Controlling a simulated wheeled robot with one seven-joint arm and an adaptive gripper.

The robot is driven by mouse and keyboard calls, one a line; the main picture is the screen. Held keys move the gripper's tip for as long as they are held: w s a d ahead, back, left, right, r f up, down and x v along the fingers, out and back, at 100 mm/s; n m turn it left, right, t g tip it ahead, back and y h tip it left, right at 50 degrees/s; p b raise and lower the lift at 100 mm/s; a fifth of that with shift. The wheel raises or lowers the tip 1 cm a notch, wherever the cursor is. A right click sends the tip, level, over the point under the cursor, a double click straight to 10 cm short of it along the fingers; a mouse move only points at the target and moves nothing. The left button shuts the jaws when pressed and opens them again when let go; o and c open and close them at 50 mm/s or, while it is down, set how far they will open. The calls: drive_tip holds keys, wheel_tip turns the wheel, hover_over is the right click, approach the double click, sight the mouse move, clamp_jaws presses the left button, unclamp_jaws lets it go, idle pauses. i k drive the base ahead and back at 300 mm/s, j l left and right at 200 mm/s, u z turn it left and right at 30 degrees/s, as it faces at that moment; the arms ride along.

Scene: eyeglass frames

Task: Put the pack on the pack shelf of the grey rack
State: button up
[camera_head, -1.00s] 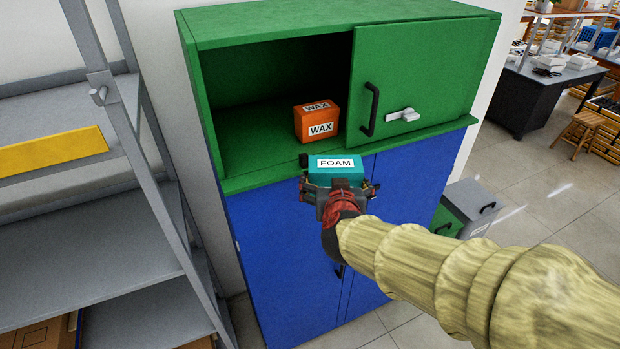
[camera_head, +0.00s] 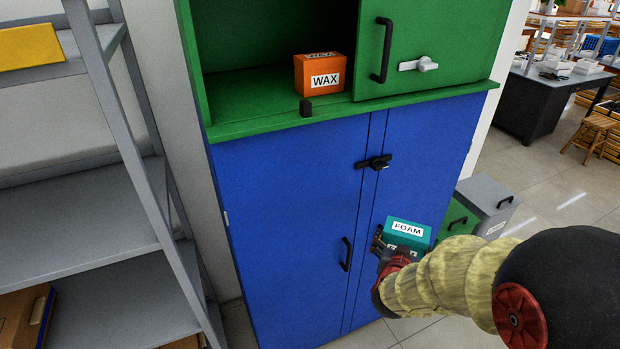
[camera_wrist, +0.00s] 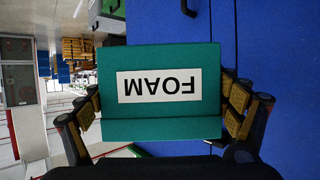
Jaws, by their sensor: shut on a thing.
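The pack, a teal box labelled FOAM (camera_head: 407,233), is held in front of the blue cabinet in the head view. It fills the middle of the wrist view (camera_wrist: 160,115), its label upside down. My gripper (camera_head: 390,246) is shut on the pack, with a finger on each side in the wrist view (camera_wrist: 160,108). The grey rack (camera_head: 70,222) stands at the left, with several shelves. A yellow plate (camera_head: 28,46) is on its upper shelf edge. Which shelf is the pack shelf cannot be read here. The pack is well to the right of the rack.
An orange WAX box (camera_head: 318,76) sits in the open green cupboard above the blue cabinet (camera_head: 285,210). A grey bin (camera_head: 488,198) stands right of the cabinet. A brown box (camera_head: 22,318) lies low in the rack. The rack's middle shelf is bare where visible.

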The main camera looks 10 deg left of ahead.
sight(74, 234)
drive_tip(key=u, duration=1.5)
